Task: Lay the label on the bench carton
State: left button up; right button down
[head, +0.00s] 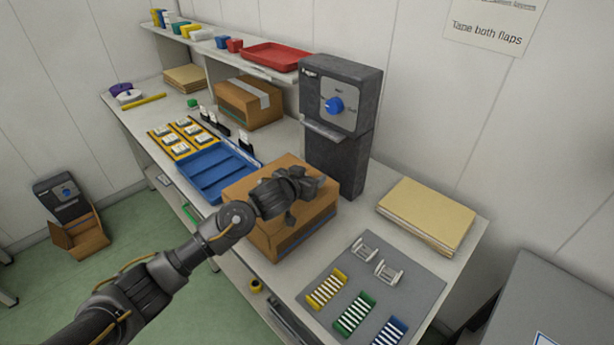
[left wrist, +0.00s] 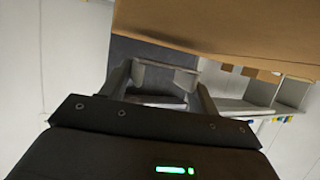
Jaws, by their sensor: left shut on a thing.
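The bench carton (head: 262,222) is a brown closed box at the middle of the bench, beside the dark grey label machine (head: 340,125). My left gripper (head: 308,187) is over the carton's top, toward its right side; whether it touches the carton is unclear. In the left wrist view the gripper (left wrist: 165,90) is shut on a pale, thin piece (left wrist: 165,70), which looks like the label. The carton (left wrist: 225,25) fills the top of that view. In the head view the label is hidden by the gripper. My right gripper is not in view.
A blue tray (head: 215,172) stands left of the carton, and a second taped carton (head: 249,102) stands behind. A stack of tan folders (head: 427,213) and a grey mat (head: 385,285) with colored racks lie to the right. A shelf with a red tray (head: 270,56) runs along the wall.

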pick_arm(q)
jog(key=o, duration=1)
jog(key=shift+s+f, duration=0.1)
jog(key=shift+f, duration=0.4)
jog(key=shift+r, duration=0.3)
jog(key=shift+a+r+p, duration=0.1)
jog(key=shift+r+p, duration=0.4)
jog(key=shift+r, duration=0.05)
jog(key=v, duration=0.2)
jog(key=shift+s+a+b, duration=0.3)
jog(key=shift+a+b, duration=0.05)
jog(key=v, duration=0.5)
jog(key=p+v, duration=0.1)
jog(key=v, duration=0.2)
jog(key=shift+d+r, duration=0.25)
jog(key=shift+s+a+r, duration=0.15)
jog(key=shift+s+a, duration=0.15)
jog(key=shift+s, duration=0.1)
